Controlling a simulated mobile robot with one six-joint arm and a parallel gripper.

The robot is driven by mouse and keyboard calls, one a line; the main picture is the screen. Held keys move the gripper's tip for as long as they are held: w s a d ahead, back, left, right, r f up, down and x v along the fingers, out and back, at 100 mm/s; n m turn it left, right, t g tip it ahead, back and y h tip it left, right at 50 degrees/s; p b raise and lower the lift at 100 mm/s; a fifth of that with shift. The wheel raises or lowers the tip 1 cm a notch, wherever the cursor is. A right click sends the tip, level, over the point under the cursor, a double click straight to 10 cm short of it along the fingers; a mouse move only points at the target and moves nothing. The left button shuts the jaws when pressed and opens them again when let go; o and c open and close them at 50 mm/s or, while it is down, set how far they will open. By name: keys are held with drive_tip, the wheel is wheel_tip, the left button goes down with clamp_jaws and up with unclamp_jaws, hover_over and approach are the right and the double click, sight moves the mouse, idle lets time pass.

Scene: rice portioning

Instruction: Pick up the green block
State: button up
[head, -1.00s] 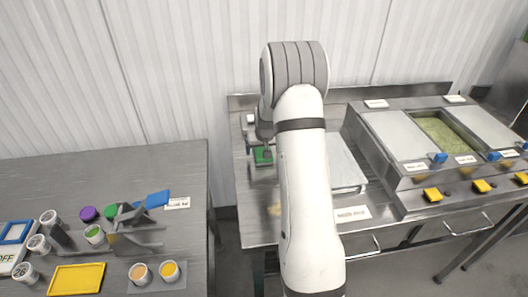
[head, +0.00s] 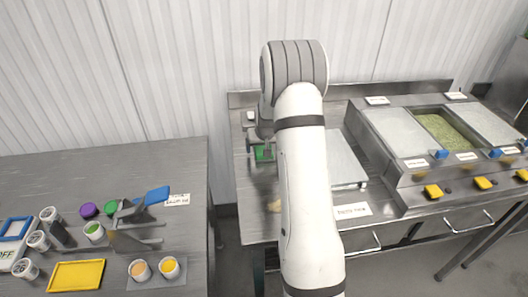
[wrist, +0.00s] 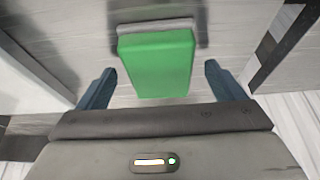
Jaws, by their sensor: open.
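The green block (wrist: 157,65) is in the middle of the wrist view, against a grey metal piece at its far side. My gripper (wrist: 158,82) is open, with one blue-grey finger to the left of the block and one to the right. Gaps show between the block and both fingers. In the head view the green block (head: 264,154) is small and partly hidden behind my gripper and arm, at the left of the steel counter. I cannot tell the exact height of the fingers over the counter.
A flat steel plate (head: 345,160) lies right of my arm on the counter (head: 258,225). Food bins (head: 395,132) with blue and yellow handles stand further right. The left table (head: 50,180) holds several cups, a yellow tray (head: 76,275) and a blue item (head: 157,195).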

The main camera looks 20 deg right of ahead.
drive_tip(key=shift+c, duration=0.2)
drive_tip(key=c, duration=1.1)
